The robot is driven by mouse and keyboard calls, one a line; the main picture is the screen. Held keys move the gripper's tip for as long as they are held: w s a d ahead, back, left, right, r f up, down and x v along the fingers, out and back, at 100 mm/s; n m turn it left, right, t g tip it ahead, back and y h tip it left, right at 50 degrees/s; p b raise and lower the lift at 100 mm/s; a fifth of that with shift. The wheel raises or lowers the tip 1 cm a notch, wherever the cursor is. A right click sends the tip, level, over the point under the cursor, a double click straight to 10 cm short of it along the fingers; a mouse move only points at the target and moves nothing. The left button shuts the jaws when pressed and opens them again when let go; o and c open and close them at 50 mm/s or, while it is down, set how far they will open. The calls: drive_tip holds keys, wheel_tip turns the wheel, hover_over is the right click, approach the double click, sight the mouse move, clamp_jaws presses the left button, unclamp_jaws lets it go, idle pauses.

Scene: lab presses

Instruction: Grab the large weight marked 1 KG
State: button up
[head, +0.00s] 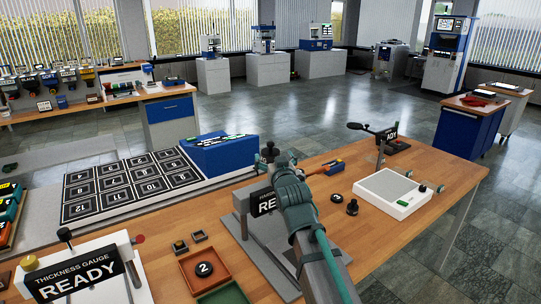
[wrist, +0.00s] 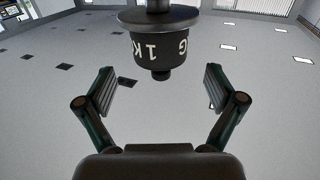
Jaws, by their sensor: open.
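The large weight (wrist: 158,45) is black, with white 1 KG lettering that reads upside down in the wrist view. It has a wide flange at its upper end in the picture and a small knob at its lower end. My gripper (wrist: 160,90) is open, with its two fingers apart to the left and right of the weight's lower end. The fingers do not touch it, and nothing is between them. In the head view my arm reaches over the wooden table, and I cannot clearly make out the weight there.
On the table, a white scale (head: 393,193) stands right of my arm, near a small black knobbed piece (head: 352,207). A thickness gauge (head: 75,270) stands at the front left. A red-brown tray (head: 185,272) holds a disc marked 2. A numbered black board (head: 100,207) lies to the left.

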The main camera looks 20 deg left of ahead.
sight(271, 150)
drive_tip(key=p+x, duration=0.2)
drive_tip(key=x, duration=0.2)
drive_tip(key=shift+w+a+r, duration=0.1)
drive_tip(key=shift+w+a, duration=0.05)
drive_tip(key=shift+w, duration=0.05)
drive_tip(key=shift+w+a, duration=0.1)
drive_tip(key=shift+w, duration=0.1)
drive_tip(key=c, duration=1.7)
clamp_jaws()
drive_tip(key=shift+r, duration=0.15)
